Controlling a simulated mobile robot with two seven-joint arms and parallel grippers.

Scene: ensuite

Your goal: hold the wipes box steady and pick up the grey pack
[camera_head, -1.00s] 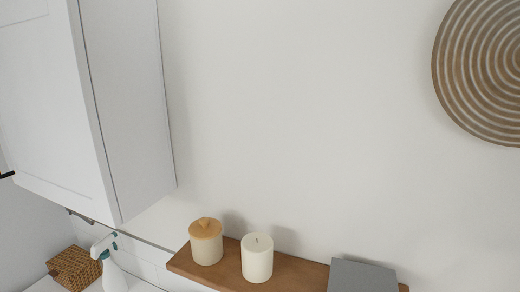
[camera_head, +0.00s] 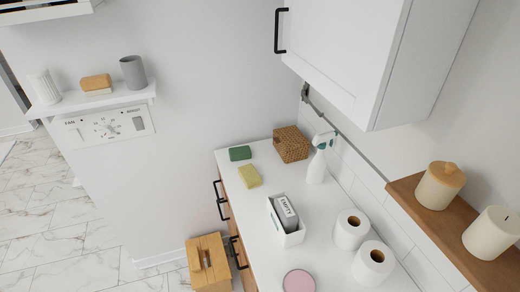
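A white open-topped box (camera_head: 293,239), which looks like the wipes box, stands on the white counter (camera_head: 245,219). A grey pack (camera_head: 280,216) with a white label sits in it, its top showing above the rim. The lower part of the pack is hidden by the box walls. The label's lettering is small and hard to read. Neither of my grippers is in view, and nothing touches the box or the pack.
Two paper rolls (camera_head: 351,229) stand right of the box. A pink round lid (camera_head: 299,281) lies in front. A spray bottle (camera_head: 317,166), wicker box (camera_head: 291,144), yellow sponge (camera_head: 249,176) and green sponge (camera_head: 240,153) are behind. A wall cabinet (camera_head: 345,55) overhangs the counter's back.

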